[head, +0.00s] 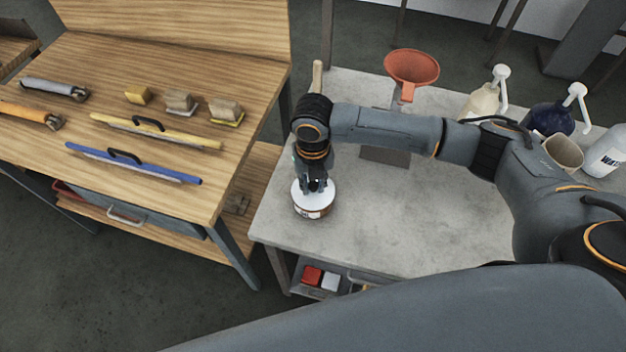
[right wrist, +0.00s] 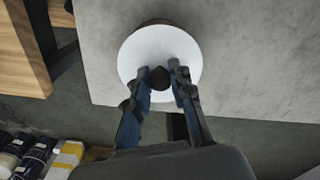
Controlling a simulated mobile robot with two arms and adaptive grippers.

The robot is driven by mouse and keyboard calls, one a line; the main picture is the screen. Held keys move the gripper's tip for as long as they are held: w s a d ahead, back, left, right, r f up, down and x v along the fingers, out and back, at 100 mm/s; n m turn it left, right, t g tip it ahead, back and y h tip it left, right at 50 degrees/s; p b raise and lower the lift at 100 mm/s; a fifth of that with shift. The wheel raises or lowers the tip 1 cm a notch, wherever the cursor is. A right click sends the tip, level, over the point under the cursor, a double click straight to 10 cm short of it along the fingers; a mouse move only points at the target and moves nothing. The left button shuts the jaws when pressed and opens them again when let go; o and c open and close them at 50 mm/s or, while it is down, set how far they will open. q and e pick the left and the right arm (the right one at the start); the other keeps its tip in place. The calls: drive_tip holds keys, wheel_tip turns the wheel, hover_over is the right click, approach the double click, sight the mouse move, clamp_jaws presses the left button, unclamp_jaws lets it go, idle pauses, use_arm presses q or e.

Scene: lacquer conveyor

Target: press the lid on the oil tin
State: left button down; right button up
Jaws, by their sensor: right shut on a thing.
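The oil tin (head: 314,213) stands upright near the left edge of the grey table, with a pale, brown-edged label on its side. A round white lid (head: 301,190) covers its top, and it also shows in the right wrist view (right wrist: 150,45). A sliver of the tin's brown rim (right wrist: 157,22) shows past the lid's far edge. My right gripper (head: 317,187) points down over the lid. In the right wrist view, its fingers (right wrist: 163,76) are shut on the lid's dark knob (right wrist: 159,79). Whether the lid sits fully down cannot be told. My left gripper is out of view.
A red funnel (head: 411,67) on a stand is at the back of the grey table (head: 390,218). Pump bottles (head: 553,117) and a beige cup (head: 562,152) stand at the right. A wooden bench (head: 190,70) with brushes is at the left. The table's middle is clear.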

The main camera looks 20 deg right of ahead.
drive_tip(key=shift+p, duration=0.35)
idle(0.7)
idle(0.3)
drive_tip(key=o, duration=1.5)
drive_tip(key=shift+r+p, duration=3.5)
drive_tip(key=shift+p, duration=0.2)
clamp_jaws()
